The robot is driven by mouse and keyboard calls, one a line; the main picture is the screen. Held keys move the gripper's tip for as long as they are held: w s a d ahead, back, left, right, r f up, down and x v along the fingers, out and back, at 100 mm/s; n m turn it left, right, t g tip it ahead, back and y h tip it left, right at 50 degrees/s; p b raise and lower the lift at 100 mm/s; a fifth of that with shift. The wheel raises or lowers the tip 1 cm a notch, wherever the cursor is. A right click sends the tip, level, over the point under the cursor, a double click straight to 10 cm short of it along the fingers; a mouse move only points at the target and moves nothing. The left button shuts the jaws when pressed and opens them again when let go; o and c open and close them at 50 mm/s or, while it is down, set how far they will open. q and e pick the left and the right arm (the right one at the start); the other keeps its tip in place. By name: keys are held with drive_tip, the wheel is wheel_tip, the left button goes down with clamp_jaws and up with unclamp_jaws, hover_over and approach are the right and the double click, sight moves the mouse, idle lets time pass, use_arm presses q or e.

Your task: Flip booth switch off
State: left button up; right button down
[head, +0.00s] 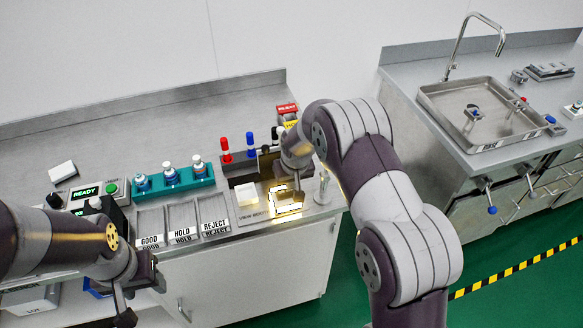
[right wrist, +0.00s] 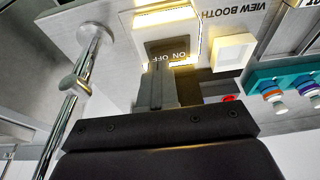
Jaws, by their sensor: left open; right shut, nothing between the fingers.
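The view booth (head: 250,216) is at the right end of the left bench, with bright yellow-white light around its panel. In the right wrist view, its dark switch plate (right wrist: 172,47) carries the words ON and OFF, shown upside down. The switch's lever position cannot be made out. My right gripper (right wrist: 157,68) is shut and empty, its fingertips right at the lower edge of the switch plate and partly covering it. Whether they touch is unclear. In the head view my right gripper (head: 286,190) is over the booth. My left gripper (head: 122,303) is open and empty at the bench's front left.
A chrome post (right wrist: 85,70) stands close to my right gripper. A sink (head: 480,110) is on the right bench.

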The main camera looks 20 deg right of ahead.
drive_tip(key=shift+f, duration=0.55)
